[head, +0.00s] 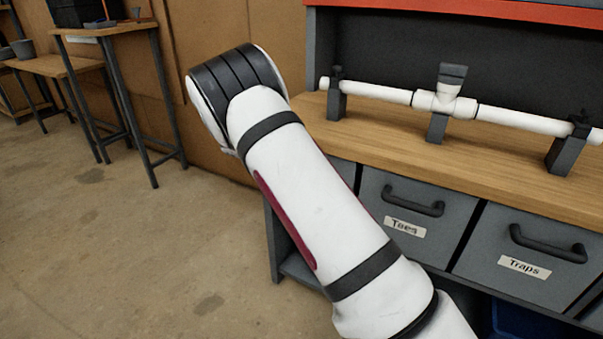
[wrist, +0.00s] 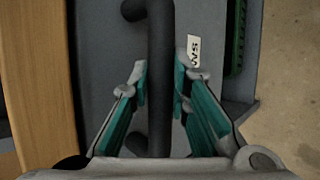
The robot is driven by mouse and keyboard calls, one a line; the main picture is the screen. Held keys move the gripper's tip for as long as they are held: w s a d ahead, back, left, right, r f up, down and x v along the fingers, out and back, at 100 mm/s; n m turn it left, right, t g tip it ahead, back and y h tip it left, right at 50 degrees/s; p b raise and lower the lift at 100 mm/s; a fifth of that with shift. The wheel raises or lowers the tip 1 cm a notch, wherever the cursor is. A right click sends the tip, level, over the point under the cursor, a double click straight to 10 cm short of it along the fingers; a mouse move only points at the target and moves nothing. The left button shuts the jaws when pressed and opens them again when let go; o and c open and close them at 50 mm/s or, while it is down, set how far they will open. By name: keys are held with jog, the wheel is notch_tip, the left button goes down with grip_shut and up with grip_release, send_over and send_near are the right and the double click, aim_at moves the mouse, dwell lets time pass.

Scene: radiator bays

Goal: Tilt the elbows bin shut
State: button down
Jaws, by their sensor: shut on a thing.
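The elbows bin (wrist: 100,75) shows in the wrist view as a grey front with a dark bar handle (wrist: 160,75). Its white label (wrist: 194,50) is partly covered, with only the last letters "WS" readable. My gripper (wrist: 160,85) has its teal-padded fingers on either side of the handle and is shut on it. How far the bin is tilted cannot be told from this close view. In the head view my arm hides this bin and my gripper.
The Tees bin (head: 373,205) and Traps bin (head: 488,255) sit under the wooden worktop (head: 400,148). A white pipe (head: 380,92) rests on dark stands on top. A green object (wrist: 236,40) lies beside the bin front. Floor at left (head: 100,250) is clear.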

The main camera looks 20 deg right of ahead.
jog(key=shift+w+d+r, duration=0.2)
jog(key=c, duration=1.8)
grip_release()
jog(key=shift+d, duration=0.1)
jog(key=shift+f, duration=0.1)
jog(key=shift+a, duration=0.2)
jog(key=v, duration=1.1)
jog(key=shift+s+a+r, duration=0.15)
jog(key=shift+a+r, duration=0.15)
